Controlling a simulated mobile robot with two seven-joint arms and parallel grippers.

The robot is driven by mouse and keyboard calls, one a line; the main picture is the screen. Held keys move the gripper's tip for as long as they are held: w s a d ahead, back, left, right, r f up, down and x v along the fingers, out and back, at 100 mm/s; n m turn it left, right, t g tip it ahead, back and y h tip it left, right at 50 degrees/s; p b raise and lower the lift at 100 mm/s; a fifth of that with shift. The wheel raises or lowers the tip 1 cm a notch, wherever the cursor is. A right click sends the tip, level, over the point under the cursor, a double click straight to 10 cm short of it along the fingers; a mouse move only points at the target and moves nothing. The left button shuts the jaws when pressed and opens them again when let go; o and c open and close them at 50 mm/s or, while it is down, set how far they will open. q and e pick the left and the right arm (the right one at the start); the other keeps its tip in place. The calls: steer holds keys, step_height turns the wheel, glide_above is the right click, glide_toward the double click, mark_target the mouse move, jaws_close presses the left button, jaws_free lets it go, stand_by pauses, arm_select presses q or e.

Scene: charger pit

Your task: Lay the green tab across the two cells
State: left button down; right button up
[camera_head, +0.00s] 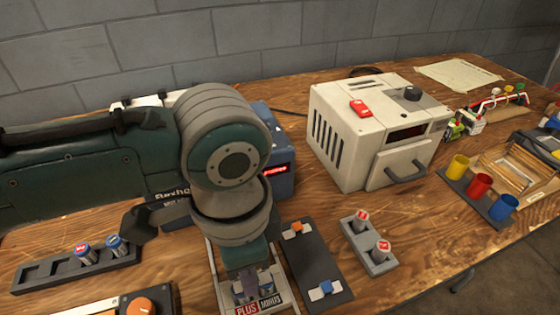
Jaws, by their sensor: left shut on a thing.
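My left gripper (246,284) points down over the pale tray (215,262) labelled PLUS and MINUS. It is shut, and what it holds is hidden by the fingers and arm; I take it for the green tab, which I cannot see anywhere else. Two cells (267,282) stand side by side in the tray, partly hidden behind the gripper. I cannot tell whether the held thing touches them. A dark board (308,262) beside the tray bears an orange tab (296,228) and a blue tab (325,289), with a bare stretch between. My right gripper is not in view.
A dark rack (45,274) with two cells stands left, and a grey holder (361,246) with two red-topped cells right of the board. A cream box (370,130) stands behind. Coloured cups (480,187) stand at right. An orange-knobbed device (140,304) is at front left.

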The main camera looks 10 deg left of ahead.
arm_select(q)
steer(key=c, duration=0.8)
jaws_free()
steer(key=shift+o, duration=0.2)
step_height(320, 180, up, 7)
steer(key=p, duration=0.8)
